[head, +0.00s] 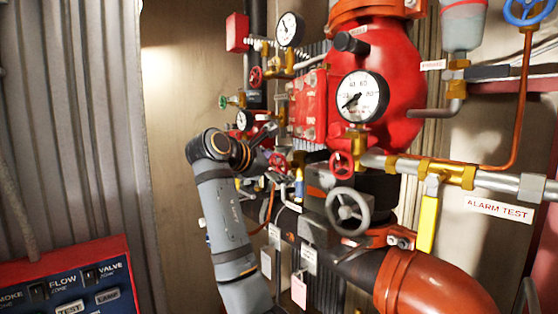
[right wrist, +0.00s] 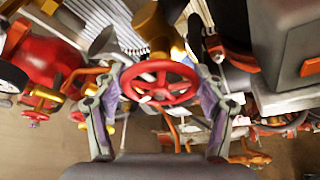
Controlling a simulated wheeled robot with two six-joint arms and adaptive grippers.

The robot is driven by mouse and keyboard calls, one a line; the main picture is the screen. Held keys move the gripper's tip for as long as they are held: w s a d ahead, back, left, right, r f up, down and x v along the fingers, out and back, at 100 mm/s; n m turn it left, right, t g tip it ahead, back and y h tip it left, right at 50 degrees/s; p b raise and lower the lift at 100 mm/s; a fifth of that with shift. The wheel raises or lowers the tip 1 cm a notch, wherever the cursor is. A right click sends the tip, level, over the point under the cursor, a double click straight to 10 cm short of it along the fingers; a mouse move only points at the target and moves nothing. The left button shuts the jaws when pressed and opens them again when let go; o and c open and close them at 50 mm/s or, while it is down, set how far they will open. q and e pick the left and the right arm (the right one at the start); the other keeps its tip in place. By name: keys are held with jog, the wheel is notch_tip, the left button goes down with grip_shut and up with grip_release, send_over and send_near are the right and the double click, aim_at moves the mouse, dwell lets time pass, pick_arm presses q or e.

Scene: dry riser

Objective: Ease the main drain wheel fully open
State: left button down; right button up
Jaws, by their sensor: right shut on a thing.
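A small red handwheel (head: 280,162) sits on the valve pipework left of the big red riser valve. My right gripper (head: 272,148) reaches it from the left. In the right wrist view my two fingers stand on either side of the red wheel's rim (right wrist: 160,98), shut on it, with its spokes facing the camera. I cannot read a label that names this wheel as the main drain, nor tell how far it is turned. A second red wheel (head: 342,165) and a larger grey wheel (head: 351,211) are to its right. My left gripper is not in view.
A pressure gauge (head: 362,97) and the red valve body (head: 388,65) stand close by on the right. A yellow lever (head: 428,213) hangs below a brass fitting. A blue-faced control panel (head: 75,290) is at lower left. The wooden wall left of my arm is clear.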

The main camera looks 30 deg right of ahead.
dwell(0.4)
jog(key=o, duration=1.2)
jog(key=v, duration=1.2)
jog(key=shift+w, duration=0.1)
